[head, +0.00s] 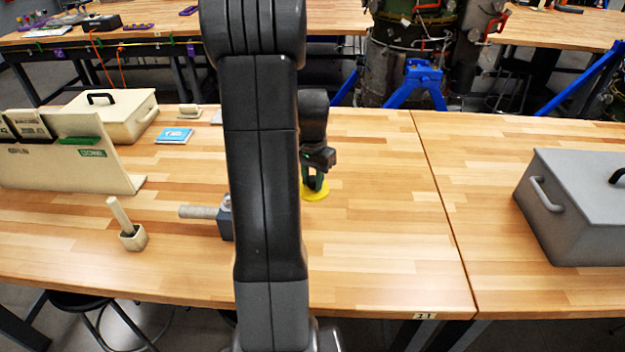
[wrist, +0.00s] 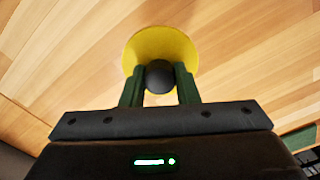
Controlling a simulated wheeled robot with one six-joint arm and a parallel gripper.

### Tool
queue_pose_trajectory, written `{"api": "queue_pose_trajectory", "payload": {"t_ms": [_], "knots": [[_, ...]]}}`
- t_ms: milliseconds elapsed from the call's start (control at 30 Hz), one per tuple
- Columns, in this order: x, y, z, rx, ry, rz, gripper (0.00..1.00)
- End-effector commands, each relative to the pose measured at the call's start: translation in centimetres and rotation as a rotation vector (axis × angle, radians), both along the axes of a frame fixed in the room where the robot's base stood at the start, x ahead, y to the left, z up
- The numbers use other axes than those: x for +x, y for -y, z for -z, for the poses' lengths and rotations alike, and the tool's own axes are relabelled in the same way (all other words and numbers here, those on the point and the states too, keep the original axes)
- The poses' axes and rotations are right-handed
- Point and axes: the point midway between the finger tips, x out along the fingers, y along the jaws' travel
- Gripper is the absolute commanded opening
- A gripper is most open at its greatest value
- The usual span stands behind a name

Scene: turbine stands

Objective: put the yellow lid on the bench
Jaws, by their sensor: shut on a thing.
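The yellow lid (head: 316,194) is a round disc with a dark knob, at the middle of the wooden bench (head: 390,230) in the head view. It also shows in the wrist view (wrist: 180,44), flat side toward the wood. My gripper (head: 315,182) is above it, with its green fingers shut on the dark knob; the wrist view shows a finger (wrist: 160,84) on each side of the knob. The lid is at or very close to the bench top; I cannot tell whether it touches. My arm hides part of the bench to the left of the lid.
A grey tool with a handle (head: 200,212) lies left of my arm, near a beige holder (head: 133,238) with a peg. A cream box (head: 115,113), a blue booklet (head: 174,136) and a panel stand further left. A grey case (head: 580,210) is at right. Bench right of the lid is clear.

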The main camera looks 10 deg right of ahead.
Motion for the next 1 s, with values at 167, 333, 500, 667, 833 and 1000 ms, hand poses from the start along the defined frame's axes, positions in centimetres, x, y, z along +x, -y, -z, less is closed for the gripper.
{"api": "queue_pose_trajectory", "payload": {"t_ms": [167, 333, 500, 667, 833, 1000], "knots": [[0.3, 0.1, 0.3, 0.000, 0.000, 0.014, 0.00], [0.3, 0.1, 1.5, 0.000, 0.000, 0.014, 0.00], [0.3, 0.1, 3.6, 0.000, 0.000, 0.013, 0.00], [0.2, 0.1, 5.9, 0.000, -0.001, 0.013, 0.00], [0.2, 0.1, 7.7, 0.000, 0.000, 0.013, 0.00], [0.2, 0.1, 8.4, 0.000, 0.000, 0.013, 0.00]]}}
